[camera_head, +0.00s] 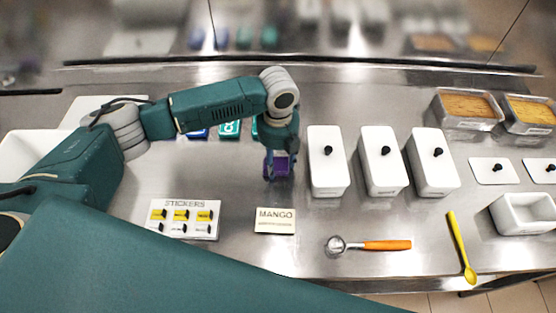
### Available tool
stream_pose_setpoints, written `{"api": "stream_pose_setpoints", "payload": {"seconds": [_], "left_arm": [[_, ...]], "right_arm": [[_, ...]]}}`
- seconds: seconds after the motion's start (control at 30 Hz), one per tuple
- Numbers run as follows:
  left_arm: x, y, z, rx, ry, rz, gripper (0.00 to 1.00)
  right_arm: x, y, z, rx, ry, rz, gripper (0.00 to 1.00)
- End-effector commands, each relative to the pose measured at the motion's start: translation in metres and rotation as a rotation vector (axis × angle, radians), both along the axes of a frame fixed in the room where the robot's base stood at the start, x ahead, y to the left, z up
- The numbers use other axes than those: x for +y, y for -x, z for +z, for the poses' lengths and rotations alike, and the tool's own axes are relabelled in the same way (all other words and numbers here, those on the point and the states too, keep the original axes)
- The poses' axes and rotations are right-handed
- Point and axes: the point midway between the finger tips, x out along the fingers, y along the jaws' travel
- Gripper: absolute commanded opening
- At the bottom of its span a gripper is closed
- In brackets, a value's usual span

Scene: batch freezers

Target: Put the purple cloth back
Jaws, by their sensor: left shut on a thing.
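The purple cloth (282,168) is a small dark purple patch between the fingers of my left gripper (278,172). My left gripper points down and is shut on the cloth, over the steel counter (250,190), just left of the first white lidded tub (327,172). The fingers and wrist hide part of the cloth. I cannot tell whether it touches the counter. My right gripper is not in view.
Behind my left arm are a blue item (198,134) and a teal item (229,129). In front lie a STICKERS card (184,232), a MANGO card (275,227), an orange-handled scoop (385,245) and a yellow spoon (460,245). More white tubs stand to the right.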

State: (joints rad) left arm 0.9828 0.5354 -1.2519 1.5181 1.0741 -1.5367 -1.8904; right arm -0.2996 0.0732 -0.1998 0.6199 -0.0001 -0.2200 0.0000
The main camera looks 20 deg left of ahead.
Motion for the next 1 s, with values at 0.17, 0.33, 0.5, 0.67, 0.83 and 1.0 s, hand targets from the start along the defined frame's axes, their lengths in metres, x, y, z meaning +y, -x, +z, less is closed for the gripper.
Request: {"api": "stream_pose_setpoints", "payload": {"seconds": [0.17, 0.33, 0.5, 0.67, 0.83, 1.0], "left_arm": [[0.000, 0.000, -0.002, 0.001, 0.000, 0.000, 0.66], [0.000, 0.000, -0.002, 0.001, 0.000, 0.000, 0.66], [0.000, 0.000, 0.002, 0.000, 0.000, 0.000, 0.66], [-0.001, -0.001, 0.020, -0.004, 0.002, 0.000, 0.66], [-0.001, -0.001, 0.056, -0.004, 0.003, 0.000, 0.66], [0.000, -0.001, 0.091, -0.003, 0.001, 0.000, 0.66]], "right_arm": [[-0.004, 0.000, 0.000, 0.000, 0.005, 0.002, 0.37], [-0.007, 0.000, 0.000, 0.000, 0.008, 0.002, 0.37], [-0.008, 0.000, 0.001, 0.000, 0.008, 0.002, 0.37], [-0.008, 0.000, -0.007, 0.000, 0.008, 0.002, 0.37], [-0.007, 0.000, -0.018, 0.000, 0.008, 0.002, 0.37], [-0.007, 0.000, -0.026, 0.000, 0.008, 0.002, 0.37]]}}
